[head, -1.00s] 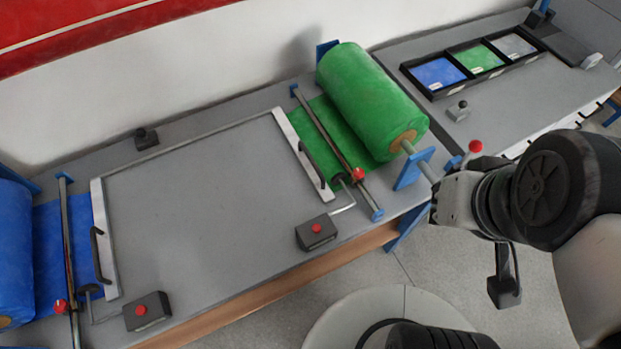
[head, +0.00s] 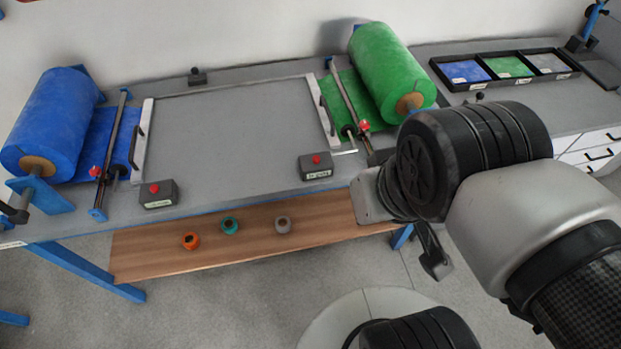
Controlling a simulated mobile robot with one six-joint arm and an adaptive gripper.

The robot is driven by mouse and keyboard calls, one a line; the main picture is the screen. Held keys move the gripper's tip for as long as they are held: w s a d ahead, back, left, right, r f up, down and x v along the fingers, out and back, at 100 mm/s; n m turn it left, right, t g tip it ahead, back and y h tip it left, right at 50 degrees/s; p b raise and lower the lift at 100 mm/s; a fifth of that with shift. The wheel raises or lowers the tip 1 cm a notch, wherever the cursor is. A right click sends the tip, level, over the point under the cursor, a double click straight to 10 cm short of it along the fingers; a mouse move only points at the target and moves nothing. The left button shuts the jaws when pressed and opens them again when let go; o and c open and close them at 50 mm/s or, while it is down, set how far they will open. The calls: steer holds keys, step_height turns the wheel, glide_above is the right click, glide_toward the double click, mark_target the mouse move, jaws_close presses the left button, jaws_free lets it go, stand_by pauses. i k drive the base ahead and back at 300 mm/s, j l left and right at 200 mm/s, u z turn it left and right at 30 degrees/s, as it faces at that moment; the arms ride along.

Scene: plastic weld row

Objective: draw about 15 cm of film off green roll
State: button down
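The green roll (head: 388,70) lies on its spindle at the back right of the bench. Its green film (head: 344,98) runs left over the bench, under a metal rod, to a pale bar with a dark handle (head: 327,115). The end of my arm is in front of the bench's right side, below and right of the green roll. I see nothing held.
A blue roll (head: 56,120) stands at left with its own bar. Red-button boxes (head: 158,195) (head: 316,166) sit on the front edge. A wooden shelf (head: 150,245) below holds several small rings. A tray (head: 506,68) with colored sheets lies at right. The grey bench middle (head: 230,130) is clear.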

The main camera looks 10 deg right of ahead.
mark_target(325, 118)
steer(key=i+j, duration=0.2)
steer(key=i, duration=0.25)
steer(key=i+j, duration=0.15)
steer(key=i, duration=0.35)
steer(key=z, duration=0.05)
